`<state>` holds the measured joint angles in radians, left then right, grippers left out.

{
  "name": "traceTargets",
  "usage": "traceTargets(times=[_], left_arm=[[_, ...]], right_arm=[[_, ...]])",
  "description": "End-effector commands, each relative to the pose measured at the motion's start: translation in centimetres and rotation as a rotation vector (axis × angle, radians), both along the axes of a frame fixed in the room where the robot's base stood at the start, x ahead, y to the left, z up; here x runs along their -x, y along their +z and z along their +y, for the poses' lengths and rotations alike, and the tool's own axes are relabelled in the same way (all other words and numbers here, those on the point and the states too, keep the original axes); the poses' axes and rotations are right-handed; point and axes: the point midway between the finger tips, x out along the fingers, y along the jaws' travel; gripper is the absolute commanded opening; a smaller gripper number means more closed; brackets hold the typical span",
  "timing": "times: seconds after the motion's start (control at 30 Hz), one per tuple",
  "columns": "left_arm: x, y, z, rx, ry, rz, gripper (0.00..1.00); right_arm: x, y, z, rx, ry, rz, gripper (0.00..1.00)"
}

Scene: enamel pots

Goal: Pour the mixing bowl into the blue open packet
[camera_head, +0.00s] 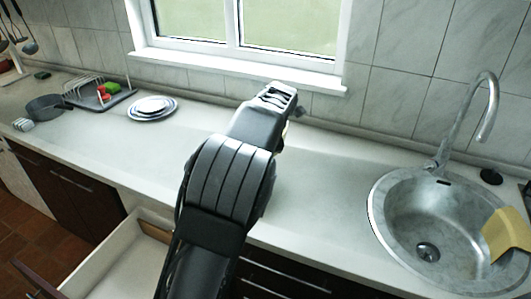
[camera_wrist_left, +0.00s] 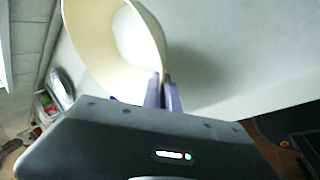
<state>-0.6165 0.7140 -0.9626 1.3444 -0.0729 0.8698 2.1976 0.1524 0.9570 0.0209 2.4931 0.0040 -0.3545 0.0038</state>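A cream mixing bowl (camera_wrist_left: 88,40) shows large at the top of the left wrist view, with its hollow side partly in sight. My left gripper (camera_wrist_left: 163,92) has its two bluish fingers on either side of the bowl's rim, close together and shut on it. In the head view one dark arm of mine reaches from the bottom middle across the counter, and the bowl cannot be made out there. I cannot make out the blue open packet in either view. My right gripper is not in view.
A round sink (camera_head: 390,224) with a tap (camera_head: 487,105) and yellow cloth (camera_head: 507,236) is at right. Stacked plates (camera_head: 152,108), a dish rack (camera_head: 98,98) and a dark pan (camera_head: 45,106) stand left. An open drawer (camera_head: 112,262) juts out below. Bare counter (camera_head: 325,190) lies between arm and sink.

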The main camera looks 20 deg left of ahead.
Motion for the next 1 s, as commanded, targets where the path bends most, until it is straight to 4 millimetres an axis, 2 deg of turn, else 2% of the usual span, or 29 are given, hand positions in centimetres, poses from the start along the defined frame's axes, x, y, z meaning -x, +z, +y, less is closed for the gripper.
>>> traceTargets(times=[1.0], left_arm=[[1.4,1.7,1.9,0.140,-0.001,-0.119,0.00]], right_arm=[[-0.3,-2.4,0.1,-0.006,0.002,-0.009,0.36]])
